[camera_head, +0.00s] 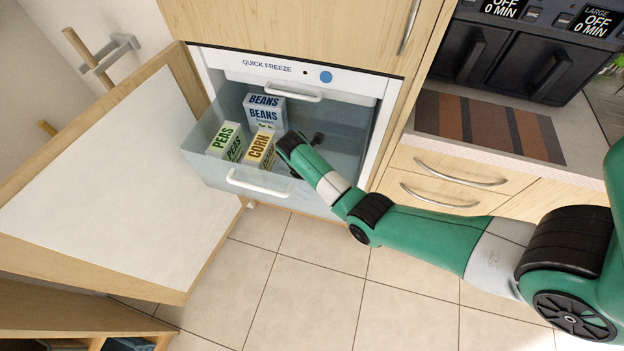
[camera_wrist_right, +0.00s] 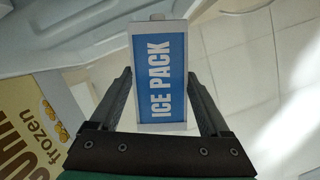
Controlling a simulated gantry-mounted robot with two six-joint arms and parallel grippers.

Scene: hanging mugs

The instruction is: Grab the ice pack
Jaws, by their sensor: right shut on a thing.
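The ice pack (camera_wrist_right: 160,75) is a blue and white block labelled "ICE PACK". In the right wrist view it stands between the two fingers of my right gripper (camera_wrist_right: 160,100), which is shut on it. In the head view my right gripper (camera_head: 303,150) is over the right part of the open freezer drawer (camera_head: 262,190), and its wrist hides the ice pack there. My left gripper is not in view.
In the drawer, left of my right gripper, stand a beans box (camera_head: 264,112), a peas box (camera_head: 227,142) and a corn box (camera_head: 260,149). The corn box also shows close by in the right wrist view (camera_wrist_right: 35,125). An open cabinet door (camera_head: 110,180) stands at left.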

